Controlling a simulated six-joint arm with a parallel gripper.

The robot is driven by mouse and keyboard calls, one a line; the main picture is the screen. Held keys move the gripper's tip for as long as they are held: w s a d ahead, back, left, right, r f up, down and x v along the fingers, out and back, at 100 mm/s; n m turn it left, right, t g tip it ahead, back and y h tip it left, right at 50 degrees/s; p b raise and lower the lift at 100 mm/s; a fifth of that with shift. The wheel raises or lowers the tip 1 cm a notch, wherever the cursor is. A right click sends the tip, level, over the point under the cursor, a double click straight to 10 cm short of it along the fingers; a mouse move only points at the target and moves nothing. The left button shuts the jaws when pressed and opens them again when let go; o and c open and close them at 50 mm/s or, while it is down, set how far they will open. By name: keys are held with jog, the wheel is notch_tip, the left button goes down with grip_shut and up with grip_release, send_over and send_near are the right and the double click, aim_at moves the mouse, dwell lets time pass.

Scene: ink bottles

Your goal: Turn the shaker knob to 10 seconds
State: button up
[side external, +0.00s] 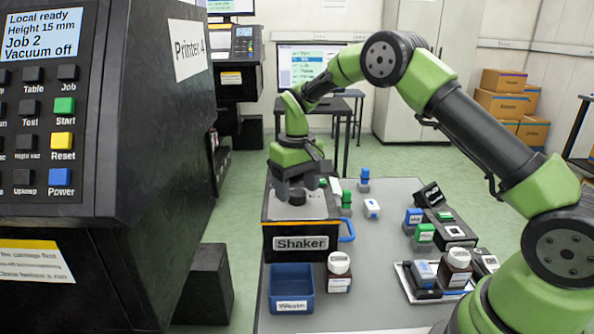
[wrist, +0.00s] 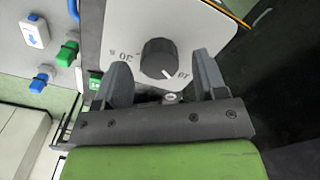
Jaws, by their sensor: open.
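The shaker (side external: 285,229) is a dark box with an orange stripe, a "Shaker" label and a blue handle at its right. Its black round knob (side external: 297,197) stands on top. In the wrist view the knob (wrist: 158,58) sits on a pale dial plate (wrist: 190,25). A white line on the knob points to the lower right, toward a partly readable mark that looks like 10. "30" is printed left of the knob. My gripper (side external: 301,181) is open and empty, just above the knob. In the wrist view its fingers (wrist: 162,66) lie to either side of the knob, apart from it.
A blue bin (side external: 291,304) and a white-capped bottle (side external: 339,271) stand in front of the shaker. A tray (side external: 405,270) with bottles is at the right. Several small blue and green items stand behind. A large black printer (side external: 150,150) fills the left.

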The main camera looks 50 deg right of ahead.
aim_at(297, 192)
notch_tip(297, 192, up, 9)
dwell(0.3)
